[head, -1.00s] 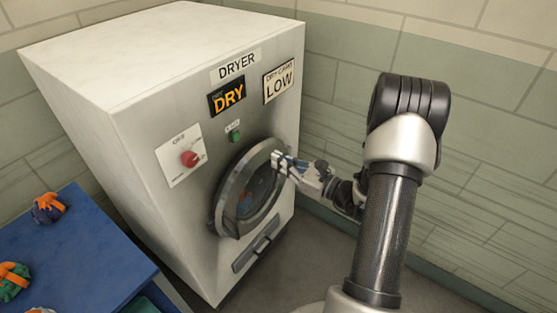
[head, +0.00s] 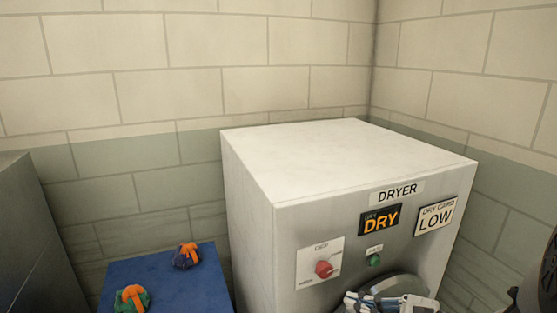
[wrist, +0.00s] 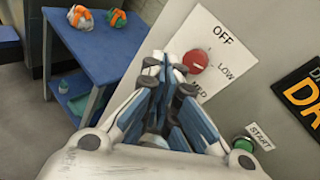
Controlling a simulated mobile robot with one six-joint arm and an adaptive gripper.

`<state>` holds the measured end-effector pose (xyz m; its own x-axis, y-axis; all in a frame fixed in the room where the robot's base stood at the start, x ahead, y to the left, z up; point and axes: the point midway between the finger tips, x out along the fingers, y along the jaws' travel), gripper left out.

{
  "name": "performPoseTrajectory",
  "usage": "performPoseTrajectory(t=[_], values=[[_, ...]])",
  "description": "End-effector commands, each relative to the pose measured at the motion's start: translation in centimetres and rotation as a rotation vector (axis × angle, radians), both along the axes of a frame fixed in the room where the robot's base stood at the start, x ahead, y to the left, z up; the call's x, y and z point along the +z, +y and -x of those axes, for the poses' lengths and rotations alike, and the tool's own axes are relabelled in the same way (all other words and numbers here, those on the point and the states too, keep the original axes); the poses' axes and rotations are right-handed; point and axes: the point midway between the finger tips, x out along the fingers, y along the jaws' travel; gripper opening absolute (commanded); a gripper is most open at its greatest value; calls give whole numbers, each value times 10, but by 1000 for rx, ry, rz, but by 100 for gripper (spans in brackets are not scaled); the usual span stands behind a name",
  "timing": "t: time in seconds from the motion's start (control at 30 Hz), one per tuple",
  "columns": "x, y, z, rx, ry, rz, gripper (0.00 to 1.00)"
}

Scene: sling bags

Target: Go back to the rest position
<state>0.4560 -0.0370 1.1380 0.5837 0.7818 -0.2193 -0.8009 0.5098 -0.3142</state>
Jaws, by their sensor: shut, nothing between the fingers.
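My gripper (head: 390,303) is at the bottom edge of the head view, in front of the dryer's front face, just below the green start button (head: 374,260). In the wrist view my gripper (wrist: 165,68) has its fingers together and empty. Its tips appear close to the red knob (wrist: 195,61) on the white dial plate; I cannot tell whether they touch. The white dryer (head: 345,165) shows a panel reading DRY and a card reading LOW. The round door (head: 402,283) shows only at its top, so its state is hidden.
A blue table (head: 215,258) stands left of the dryer. A purple-and-orange bag (head: 186,255) and a green-and-orange bag (head: 132,298) lie on it. A white-and-orange bag (wrist: 79,16) shows in the wrist view. A grey cabinet (head: 25,235) stands at far left.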

Motion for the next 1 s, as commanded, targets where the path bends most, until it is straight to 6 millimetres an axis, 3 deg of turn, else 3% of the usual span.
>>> performPoseTrajectory(t=[0.03,0.1,0.2,0.3,0.5,0.6,0.8,1.0], values=[[12,29,18,117,-23,98,0],[19,59,46,270,-51,233,0],[24,89,88,474,-102,436,0],[25,102,128,660,-169,649,0],[26,92,189,977,-351,1101,0],[32,76,205,1095,-458,1329,0],[50,48,215,1220,-630,1671,0],[59,37,215,1251,-688,1794,0]])
